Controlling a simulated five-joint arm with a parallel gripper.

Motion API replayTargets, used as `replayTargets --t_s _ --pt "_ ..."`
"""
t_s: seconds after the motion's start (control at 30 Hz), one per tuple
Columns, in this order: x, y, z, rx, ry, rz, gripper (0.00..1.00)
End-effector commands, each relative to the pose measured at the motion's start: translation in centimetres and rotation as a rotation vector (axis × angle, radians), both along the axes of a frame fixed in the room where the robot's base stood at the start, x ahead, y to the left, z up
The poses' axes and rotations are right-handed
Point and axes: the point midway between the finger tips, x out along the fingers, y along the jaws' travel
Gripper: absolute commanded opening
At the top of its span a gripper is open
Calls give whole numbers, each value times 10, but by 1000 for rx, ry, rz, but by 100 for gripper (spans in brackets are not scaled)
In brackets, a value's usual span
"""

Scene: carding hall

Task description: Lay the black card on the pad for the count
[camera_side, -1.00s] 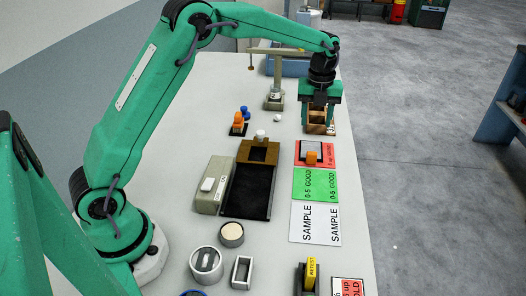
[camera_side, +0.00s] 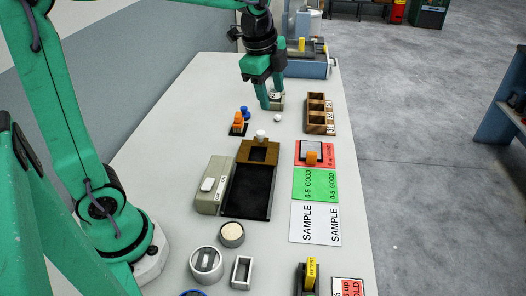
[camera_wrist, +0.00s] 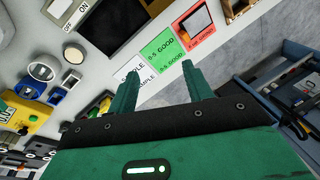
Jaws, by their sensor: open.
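My gripper (camera_side: 272,96) is open in the side view, above the table's far part, left of the wooden tray. In the wrist view its fingers (camera_wrist: 160,80) stand apart with nothing between them. A flat black panel (camera_side: 248,192) lies mid-table with a brown wooden frame (camera_side: 258,149) at its far end; I cannot tell whether it is the black card. Right of it lie a red pad (camera_side: 328,164), a green "0-5 GOOD" pad (camera_side: 316,190) and a white "SAMPLE" pad (camera_side: 315,238).
A wooden compartment tray (camera_side: 320,113) stands beyond the pads. A blue machine (camera_side: 308,66) is at the far end. Orange and blue pegs (camera_side: 239,118) and a white ball (camera_side: 278,118) are near my gripper. A grey switch box (camera_side: 209,187) adjoins the black panel. Several containers stand in front.

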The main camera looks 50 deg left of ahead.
Motion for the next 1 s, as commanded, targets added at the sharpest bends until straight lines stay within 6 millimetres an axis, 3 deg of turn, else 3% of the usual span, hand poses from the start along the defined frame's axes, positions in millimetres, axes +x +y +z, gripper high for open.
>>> replayTargets --t_s 0.27,0.6,0.8,1.0 --pt "-61 2 12 -105 -82 363 50" --pt "-130 4 3 -272 -168 794 50" --pt "-160 5 -9 -371 -202 1005 50" --pt "-174 5 -17 -424 -217 1111 50"
